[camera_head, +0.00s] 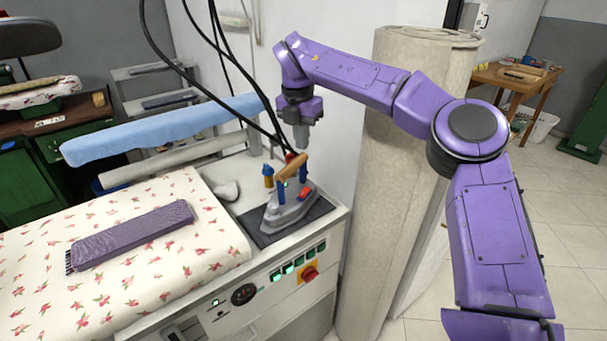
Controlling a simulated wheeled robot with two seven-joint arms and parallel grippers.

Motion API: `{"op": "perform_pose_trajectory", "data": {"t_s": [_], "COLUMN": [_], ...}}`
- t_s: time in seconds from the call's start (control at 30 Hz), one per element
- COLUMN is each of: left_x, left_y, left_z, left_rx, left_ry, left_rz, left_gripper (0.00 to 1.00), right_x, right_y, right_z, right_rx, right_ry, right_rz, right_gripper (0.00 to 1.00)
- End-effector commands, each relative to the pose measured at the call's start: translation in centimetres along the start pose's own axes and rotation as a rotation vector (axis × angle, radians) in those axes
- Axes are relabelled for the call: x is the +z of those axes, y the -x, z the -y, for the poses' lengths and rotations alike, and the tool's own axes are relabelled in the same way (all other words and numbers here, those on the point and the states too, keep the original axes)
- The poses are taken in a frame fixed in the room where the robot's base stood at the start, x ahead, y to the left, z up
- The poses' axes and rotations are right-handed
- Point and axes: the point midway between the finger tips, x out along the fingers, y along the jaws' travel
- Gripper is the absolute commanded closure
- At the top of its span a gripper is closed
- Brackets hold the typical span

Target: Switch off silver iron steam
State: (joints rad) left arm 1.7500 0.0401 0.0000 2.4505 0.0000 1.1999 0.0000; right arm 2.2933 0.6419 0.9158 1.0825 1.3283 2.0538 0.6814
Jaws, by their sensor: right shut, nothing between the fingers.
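The silver iron (289,209) rests on a dark mat (262,237) at the right end of the ironing station. It has a wooden handle (291,167) on blue posts, a red part on its body and a small green light below the handle. My right gripper (301,143) is shut and empty, pointing down just above and behind the iron's handle. From this view I cannot tell whether it touches anything. The station's front panel (270,287) carries a gauge, several green-lit switches and a red knob (309,274) on a yellow plate. My left gripper is not in view.
Black cables hang down to the iron beside my right gripper. A blue padded arm (160,130) stands behind. A thick beige column (370,200) is close on the right.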

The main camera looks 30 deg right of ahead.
Motion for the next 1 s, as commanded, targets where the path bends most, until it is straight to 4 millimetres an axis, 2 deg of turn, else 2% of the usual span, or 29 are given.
{"op": "perform_pose_trajectory", "data": {"t_s": [0.17, 0.5, 0.63, 0.8, 1.0], "left_x": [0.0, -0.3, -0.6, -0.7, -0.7], "left_y": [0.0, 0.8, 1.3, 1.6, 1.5], "left_z": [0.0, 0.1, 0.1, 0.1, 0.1], "left_rx": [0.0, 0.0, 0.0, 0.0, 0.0], "left_ry": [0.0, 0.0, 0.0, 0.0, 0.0], "left_rz": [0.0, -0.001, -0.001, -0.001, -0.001], "left_gripper": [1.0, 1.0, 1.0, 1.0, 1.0], "right_x": [0.0, 0.0, 0.0, 0.0, 0.0], "right_y": [-2.4, -9.7, -11.9, -13.6, -14.0], "right_z": [0.1, 0.1, 0.1, 0.0, 0.0], "right_rx": [-0.004, -0.004, -0.004, -0.001, -0.001], "right_ry": [0.001, 0.0, 0.001, 0.0, -0.001], "right_rz": [-0.002, -0.003, -0.002, -0.001, 0.0], "right_gripper": [1.0, 1.0, 1.0, 1.0, 1.0]}}
